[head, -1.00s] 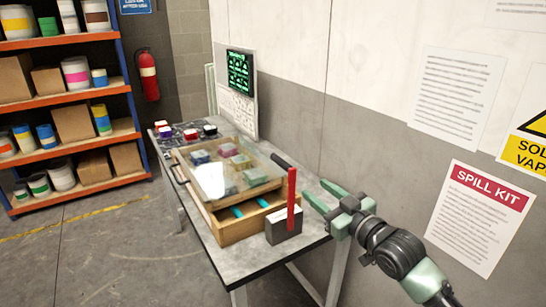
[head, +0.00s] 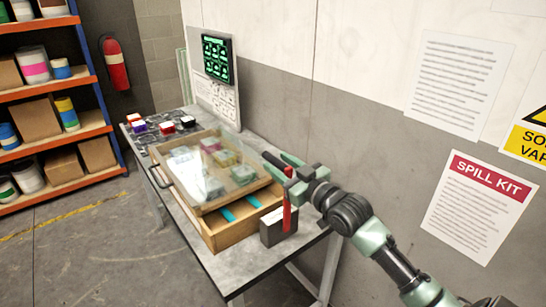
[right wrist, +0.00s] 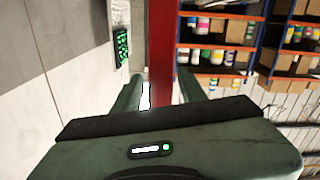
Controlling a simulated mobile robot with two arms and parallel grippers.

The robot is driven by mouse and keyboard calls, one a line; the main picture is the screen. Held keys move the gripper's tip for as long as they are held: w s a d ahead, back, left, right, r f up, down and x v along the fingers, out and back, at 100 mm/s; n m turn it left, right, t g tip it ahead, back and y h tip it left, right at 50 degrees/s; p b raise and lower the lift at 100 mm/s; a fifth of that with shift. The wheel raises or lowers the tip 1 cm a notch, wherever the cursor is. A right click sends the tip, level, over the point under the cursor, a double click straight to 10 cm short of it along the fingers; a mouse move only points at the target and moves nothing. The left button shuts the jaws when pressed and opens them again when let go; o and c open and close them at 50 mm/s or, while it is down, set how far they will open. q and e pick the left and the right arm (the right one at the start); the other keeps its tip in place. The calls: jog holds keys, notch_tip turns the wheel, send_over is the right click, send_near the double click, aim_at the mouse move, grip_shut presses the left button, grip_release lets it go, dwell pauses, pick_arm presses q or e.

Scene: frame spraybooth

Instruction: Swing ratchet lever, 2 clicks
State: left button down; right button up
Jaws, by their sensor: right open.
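The ratchet lever is a red upright bar (head: 287,214) with a black grip (head: 274,161) at its top. It rises from a dark grey block (head: 277,228) at the near right corner of the table. My right gripper (head: 287,172) is at the upper part of the lever, coming in from the right and hiding some of the bar. In the right wrist view the red bar (right wrist: 161,45) stands between the two open fingers (right wrist: 163,88). I cannot tell whether either finger touches it. My left gripper is not in view.
A wooden case (head: 213,228) with a tilted clear lid stands left of the lever on the grey table (head: 215,264). Several coloured blocks lie behind it, near a screen (head: 217,59). The wall (head: 370,125) runs close behind the table. Floor (head: 95,245) is free at left.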

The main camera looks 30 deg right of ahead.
jog(key=shift+w+a, duration=0.15)
jog(key=shift+w, duration=1.3)
grip_shut()
dwell(0.3)
